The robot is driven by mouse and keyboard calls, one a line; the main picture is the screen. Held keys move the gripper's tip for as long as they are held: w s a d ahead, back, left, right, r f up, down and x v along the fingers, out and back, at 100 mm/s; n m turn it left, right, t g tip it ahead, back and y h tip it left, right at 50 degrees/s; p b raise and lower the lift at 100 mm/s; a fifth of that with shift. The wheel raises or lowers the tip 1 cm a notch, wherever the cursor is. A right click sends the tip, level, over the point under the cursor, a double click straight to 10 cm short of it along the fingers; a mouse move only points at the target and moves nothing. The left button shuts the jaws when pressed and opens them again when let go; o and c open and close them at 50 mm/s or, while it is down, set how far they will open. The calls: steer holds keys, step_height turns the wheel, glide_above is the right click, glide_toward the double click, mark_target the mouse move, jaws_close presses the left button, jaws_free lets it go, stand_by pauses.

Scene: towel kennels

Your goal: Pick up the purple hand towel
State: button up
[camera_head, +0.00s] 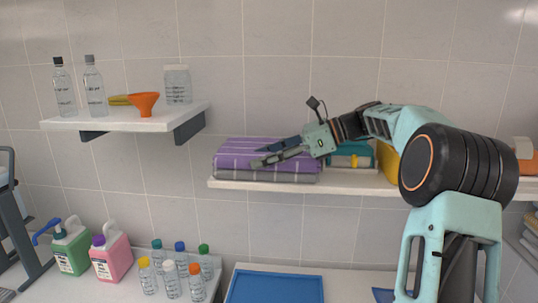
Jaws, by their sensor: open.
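The purple hand towel (235,152) is folded, with thin light stripes. It lies on top of a folded grey towel (265,177) at the left end of the wall shelf (345,187). My gripper (257,156) reaches in from the right, its fingers pointing left and spread apart. The fingers overlap the right half of the purple towel in this view. I cannot tell whether they touch it. No towel is seen held between them, and part of the towel's right side is hidden behind the gripper.
Right of the towels stand a teal item (350,150) and a yellow item (387,161), partly behind my arm. A higher shelf (120,119) at left holds bottles, a jar and an orange funnel (144,101). Below are jugs, several small bottles and a blue tray (275,287).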

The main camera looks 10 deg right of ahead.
steer(key=c, duration=1.2)
jaws_close()
steer(key=shift+r, duration=0.2)
